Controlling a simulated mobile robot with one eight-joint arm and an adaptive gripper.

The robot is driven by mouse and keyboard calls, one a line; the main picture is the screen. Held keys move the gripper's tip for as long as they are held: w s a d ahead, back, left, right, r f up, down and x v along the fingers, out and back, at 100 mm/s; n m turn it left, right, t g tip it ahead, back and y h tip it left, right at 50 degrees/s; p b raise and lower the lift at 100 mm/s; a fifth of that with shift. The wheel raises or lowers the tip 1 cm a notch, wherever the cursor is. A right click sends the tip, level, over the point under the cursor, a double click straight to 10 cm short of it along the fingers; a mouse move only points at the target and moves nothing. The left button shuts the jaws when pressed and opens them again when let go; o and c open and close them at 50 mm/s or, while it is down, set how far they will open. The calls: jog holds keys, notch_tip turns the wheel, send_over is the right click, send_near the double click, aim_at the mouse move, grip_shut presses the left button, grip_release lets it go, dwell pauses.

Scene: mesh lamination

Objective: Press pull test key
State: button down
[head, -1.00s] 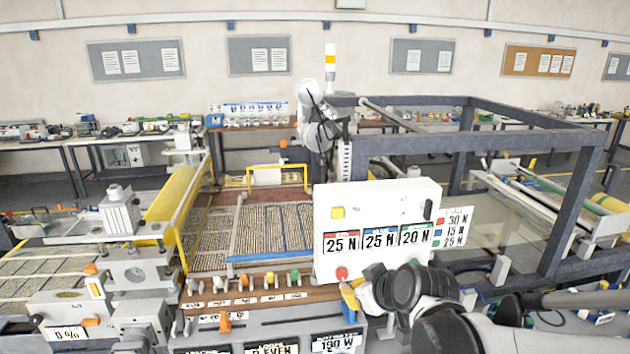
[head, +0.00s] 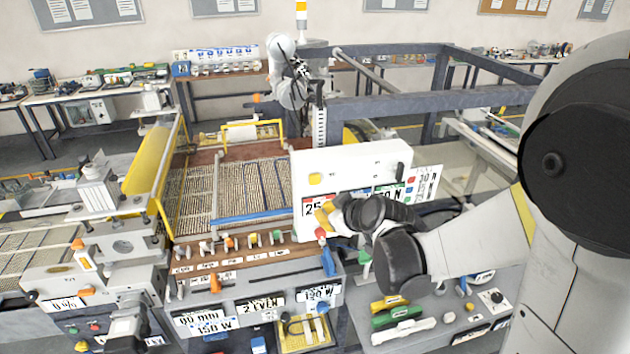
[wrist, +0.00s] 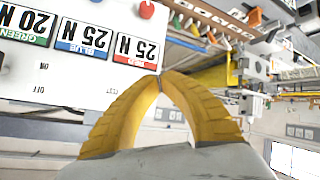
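No key label reads clearly as pull test. My gripper (head: 322,216) is in front of the panel's lower left, hiding part of the displays. In the wrist view the panel (wrist: 40,75) is upside down, with the red knob (wrist: 147,10) beyond the fingertips. The yellow fingers of my gripper (wrist: 160,78) meet at their tips with nothing between them. The yellow key does not show there. I cannot tell whether the tips touch the panel.
A shelf of coloured knobs (head: 240,260) lies left of the panel. Below are number displays (head: 260,304) and a grey bench (head: 410,350) with green and yellow tools (head: 396,316). A dark frame (head: 420,101) rises behind the panel. A board of value labels (head: 425,183) hangs at its right.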

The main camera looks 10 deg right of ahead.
send_near(309, 187)
notch_tip(309, 187, down, 4)
jog(key=a, duration=0.1)
jog(key=shift+w+a+r, duration=0.1)
jog(key=shift+w+r, duration=0.05)
jog(key=shift+w, duration=1.2)
jog(key=shift+w, duration=0.15)
jog(key=shift+w+b, duration=0.3)
jog(key=shift+b, duration=0.05)
jog(key=shift+w, duration=0.55)
dwell(0.9)
jog(key=shift+s, duration=0.15)
jog(key=shift+s+b, duration=0.35)
jog(key=shift+s, duration=0.5)
